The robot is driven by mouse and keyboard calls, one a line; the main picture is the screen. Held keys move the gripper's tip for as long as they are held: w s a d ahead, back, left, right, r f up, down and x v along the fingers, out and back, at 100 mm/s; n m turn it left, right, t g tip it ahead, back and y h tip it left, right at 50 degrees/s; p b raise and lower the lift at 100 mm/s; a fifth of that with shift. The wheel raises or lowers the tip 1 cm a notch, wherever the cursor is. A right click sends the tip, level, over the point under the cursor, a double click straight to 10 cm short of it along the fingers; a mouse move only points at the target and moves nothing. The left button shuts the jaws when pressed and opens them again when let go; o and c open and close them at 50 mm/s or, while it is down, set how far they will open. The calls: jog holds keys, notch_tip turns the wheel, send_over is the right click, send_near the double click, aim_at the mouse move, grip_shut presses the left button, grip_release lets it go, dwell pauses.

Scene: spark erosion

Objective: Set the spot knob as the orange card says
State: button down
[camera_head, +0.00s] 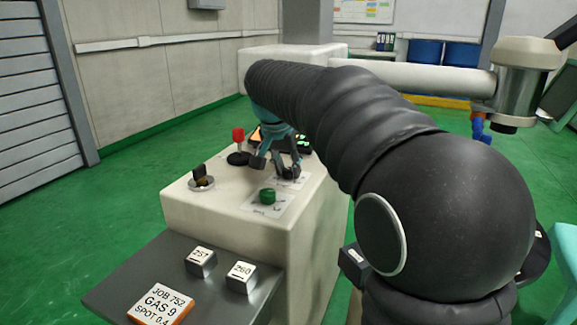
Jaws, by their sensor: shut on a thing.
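An orange-edged card (160,306) lies on the grey shelf and reads "JOB 752, GAS 9, SPOT 0.4". My gripper (276,166) reaches down over the back right of the cream console, its fingers closed around a small dark knob that they mostly hide. A white label plate shows under the fingers. In front of it is a green knob (267,196) on another white plate. A black knob (200,177) stands on a round dial at the left. The knobs' scale marks are too small to read, so I cannot tell a setting.
The cream console (275,230) has a red-topped lever (238,142) left of my gripper and a lit green display (304,144) behind it. Two metal blocks, marked 757 (200,262) and 760 (241,277), sit on the grey shelf (130,277). Green floor is clear at left.

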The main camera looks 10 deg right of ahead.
dwell(0.3)
jog(key=c, duration=0.8)
grip_release()
jog(key=shift+c, duration=0.2)
jog(key=v, duration=1.2)
